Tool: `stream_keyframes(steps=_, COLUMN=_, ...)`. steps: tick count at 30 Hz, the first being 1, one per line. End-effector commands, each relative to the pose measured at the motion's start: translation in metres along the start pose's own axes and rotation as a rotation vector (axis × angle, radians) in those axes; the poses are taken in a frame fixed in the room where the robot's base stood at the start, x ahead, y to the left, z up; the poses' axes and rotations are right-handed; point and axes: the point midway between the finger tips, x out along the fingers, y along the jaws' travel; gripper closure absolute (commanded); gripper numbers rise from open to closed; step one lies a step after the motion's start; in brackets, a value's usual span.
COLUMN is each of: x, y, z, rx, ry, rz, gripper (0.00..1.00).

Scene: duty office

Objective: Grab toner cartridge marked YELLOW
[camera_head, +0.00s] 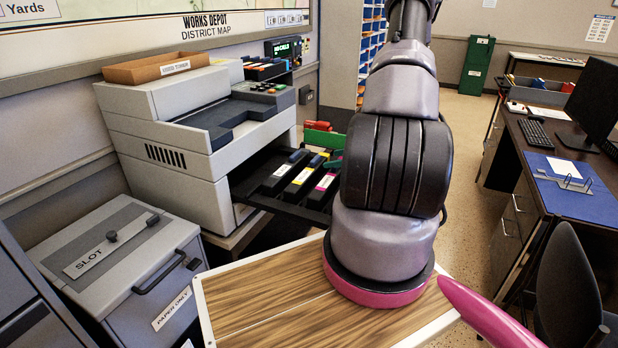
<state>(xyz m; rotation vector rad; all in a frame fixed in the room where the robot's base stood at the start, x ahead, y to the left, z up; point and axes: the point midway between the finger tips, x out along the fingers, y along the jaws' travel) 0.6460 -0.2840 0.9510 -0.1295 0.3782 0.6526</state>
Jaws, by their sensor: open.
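The yellow toner cartridge (301,177) is a black bar with a pale label and a yellow patch. It sits in the middle of the pulled-out black tray (262,203) of the grey printer. A cartridge with a magenta patch (322,187) lies to its right, partly hidden by my arm. A cartridge with a blue patch (283,174) lies to its left. The label text is too small to read. My arm rises in front of the tray's right side and leaves the top of the picture. My gripper is not in view.
The grey printer (190,115) carries an orange-brown box (156,66). A grey slot bin (115,255) marked PAPER ONLY stands at front left. A green piece (324,139) and red items stand behind the tray. A desk (530,165) and chair (566,275) are at right, with open floor between.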

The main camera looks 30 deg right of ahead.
Motion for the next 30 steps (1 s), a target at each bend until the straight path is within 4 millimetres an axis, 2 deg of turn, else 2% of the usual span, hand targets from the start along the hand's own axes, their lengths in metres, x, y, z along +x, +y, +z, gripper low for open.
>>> stream_keyframes(steps=5, x=0.014, y=0.001, z=0.002, rx=-0.001, ry=0.000, rz=0.002, gripper=0.00)
stream_keyframes(steps=15, x=0.058, y=0.000, z=0.010, rx=-0.001, ry=0.000, rz=0.003, gripper=0.00)
stream_keyframes(steps=23, x=0.062, y=0.000, z=0.010, rx=-0.001, ry=0.000, rz=0.001, gripper=0.00)
stream_keyframes(steps=24, x=0.062, y=0.000, z=0.010, rx=-0.001, ry=0.000, rz=0.001, gripper=0.04)
stream_keyframes(steps=25, x=0.062, y=0.000, z=0.010, rx=-0.001, ry=0.000, rz=0.001, gripper=0.15)
stream_keyframes(steps=29, x=0.062, y=0.000, z=0.010, rx=-0.001, ry=0.000, rz=0.001, gripper=0.65)
stream_keyframes(steps=30, x=0.062, y=0.000, z=0.010, rx=-0.001, ry=0.000, rz=0.001, gripper=0.80)
